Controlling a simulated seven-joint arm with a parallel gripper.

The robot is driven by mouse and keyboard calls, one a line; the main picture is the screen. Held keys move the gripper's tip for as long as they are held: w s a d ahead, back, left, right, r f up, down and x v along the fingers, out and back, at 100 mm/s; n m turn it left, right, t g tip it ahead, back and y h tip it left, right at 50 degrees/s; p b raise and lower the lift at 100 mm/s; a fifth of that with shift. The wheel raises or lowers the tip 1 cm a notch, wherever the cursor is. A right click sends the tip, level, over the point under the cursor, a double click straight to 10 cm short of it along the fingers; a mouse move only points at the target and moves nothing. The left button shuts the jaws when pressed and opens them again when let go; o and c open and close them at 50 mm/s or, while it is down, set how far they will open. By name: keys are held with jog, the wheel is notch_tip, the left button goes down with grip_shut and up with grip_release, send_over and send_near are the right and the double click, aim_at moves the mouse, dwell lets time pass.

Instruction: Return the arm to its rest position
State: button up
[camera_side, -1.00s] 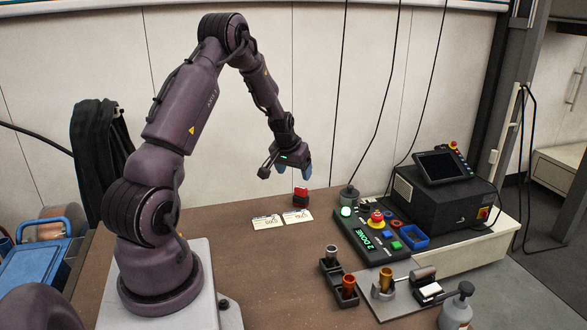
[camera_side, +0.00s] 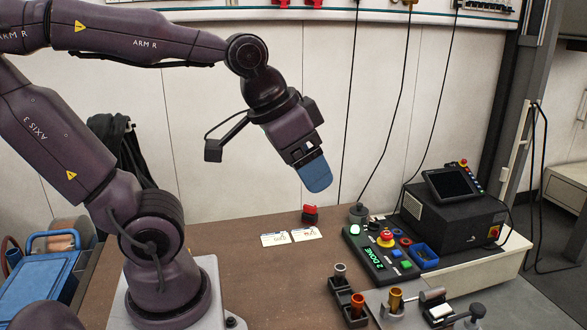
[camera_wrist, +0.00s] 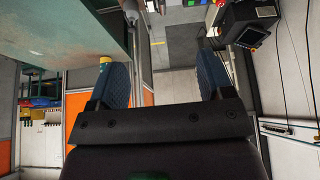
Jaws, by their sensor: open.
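My gripper (camera_side: 315,178) hangs in the air above the back of the brown table, well clear of everything on it, its blue fingertips pointing down and to the right. In the wrist view its two blue fingers (camera_wrist: 160,85) stand wide apart with nothing between them. In the side view the fingers overlap, so the gap is hidden there. My arm is raised and bent, with its forearm reaching across the top left of the side view.
A control panel (camera_side: 372,262) with a red emergency button, a black controller box (camera_side: 452,222) and a small red-topped block (camera_side: 310,214) stand on the table (camera_side: 235,255). Two cards (camera_side: 290,237) lie near the block. Metal cups in black holders (camera_side: 345,290) stand at the front.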

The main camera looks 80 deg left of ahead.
jog(key=shift+s+d+f+m, duration=0.15)
jog(key=shift+s+d, duration=0.15)
jog(key=shift+s, duration=0.3)
jog(key=shift+s+d+r+m, duration=0.15)
jog(key=shift+s+d, duration=0.15)
jog(key=shift+s, duration=0.25)
dwell(0.4)
